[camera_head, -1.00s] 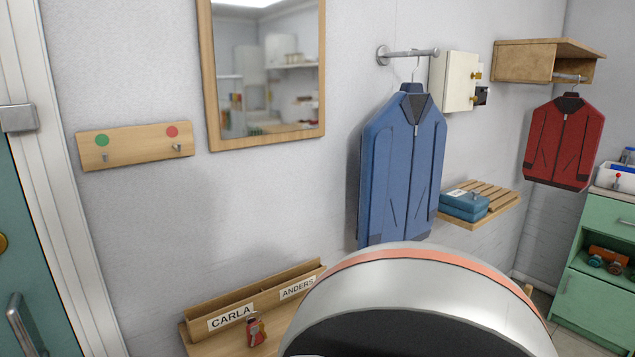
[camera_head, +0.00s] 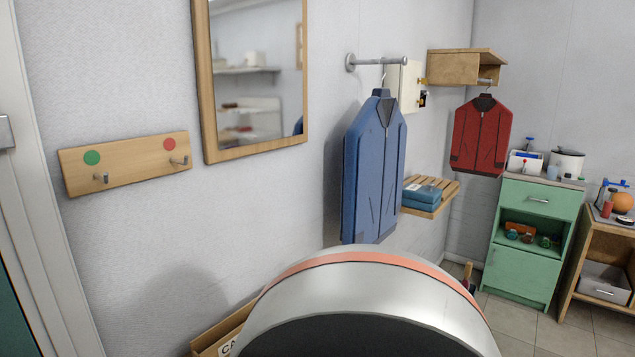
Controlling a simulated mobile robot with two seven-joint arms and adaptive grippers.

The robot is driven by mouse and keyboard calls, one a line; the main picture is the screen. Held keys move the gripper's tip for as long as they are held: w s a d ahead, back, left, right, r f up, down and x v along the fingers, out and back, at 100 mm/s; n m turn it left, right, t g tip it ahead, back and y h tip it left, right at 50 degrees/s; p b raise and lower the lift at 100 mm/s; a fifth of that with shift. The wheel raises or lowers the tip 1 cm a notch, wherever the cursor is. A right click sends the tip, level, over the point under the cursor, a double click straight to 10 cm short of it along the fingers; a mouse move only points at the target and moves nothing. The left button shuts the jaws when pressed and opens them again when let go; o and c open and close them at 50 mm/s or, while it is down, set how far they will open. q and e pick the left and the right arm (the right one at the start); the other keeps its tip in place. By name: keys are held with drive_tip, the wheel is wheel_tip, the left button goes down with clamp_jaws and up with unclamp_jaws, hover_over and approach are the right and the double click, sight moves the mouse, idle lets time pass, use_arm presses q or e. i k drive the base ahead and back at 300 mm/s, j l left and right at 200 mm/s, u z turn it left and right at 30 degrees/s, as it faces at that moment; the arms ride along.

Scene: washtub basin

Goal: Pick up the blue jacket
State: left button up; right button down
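The blue jacket (camera_head: 374,172) hangs upright on a hanger from a metal wall rail (camera_head: 385,61), right of the mirror. It has a dark collar and a front zip. Its lower edge comes close to the top of the large rounded silver and orange part in the foreground, which may hide a little of it. Neither of my grippers shows in the head view.
A red jacket (camera_head: 481,136) hangs below a wooden shelf (camera_head: 466,67). A slatted shelf (camera_head: 443,200) holds folded blue cloth (camera_head: 421,194). A green cabinet (camera_head: 523,270) and a wooden shelf unit (camera_head: 590,250) stand at right. A hook board (camera_head: 128,163) and mirror (camera_head: 256,80) are at left.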

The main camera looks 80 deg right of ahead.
sight(374, 143)
drive_tip(key=z, duration=2.9)
drive_tip(key=u, duration=0.35)
drive_tip(key=i+l+u, duration=0.15)
drive_tip(key=l+u, duration=0.15)
drive_tip(key=u, duration=0.15)
drive_tip(key=i+l+u, duration=0.1)
drive_tip(key=l+u, duration=0.2)
drive_tip(key=u, duration=0.2)
drive_tip(key=i+l+u, duration=0.1)
drive_tip(key=l+u, duration=0.2)
drive_tip(key=l, duration=0.65)
drive_tip(key=l+u, duration=0.3)
drive_tip(key=l, duration=1.55)
drive_tip(key=k+l, duration=0.15)
drive_tip(key=l, duration=0.8)
drive_tip(key=i+u, duration=0.05)
